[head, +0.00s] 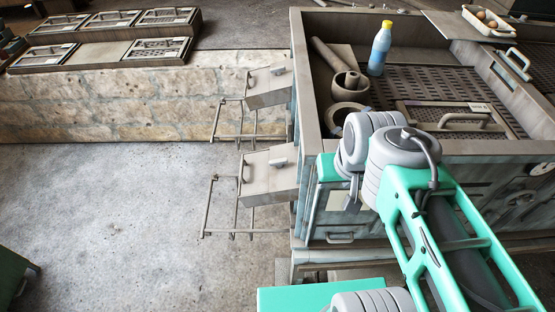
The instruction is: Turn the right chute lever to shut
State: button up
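Two grey metal chutes stick out from the left side of the large cabinet, a far chute (270,92) and a near chute (262,184). Each has a wire rack in front of it. I cannot tell for sure which chute is called the right one, nor whether either lever is open or shut. My green and grey arm is folded over the cabinet's near corner, to the right of the near chute. My gripper is not visible.
The cabinet (298,50) carries a blue bottle (380,48), a mortar (347,82), and a lid with a handle (465,119). A tray of eggs (489,20) sits at the back right. A stone wall (120,105) stands behind. The floor left of the chutes is clear.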

aim_at(279, 162)
jog(key=u, duration=0.35)
jog(key=k, duration=0.45)
jog(key=u, duration=1.1)
jog(key=i, duration=0.8)
jog(key=u, duration=0.05)
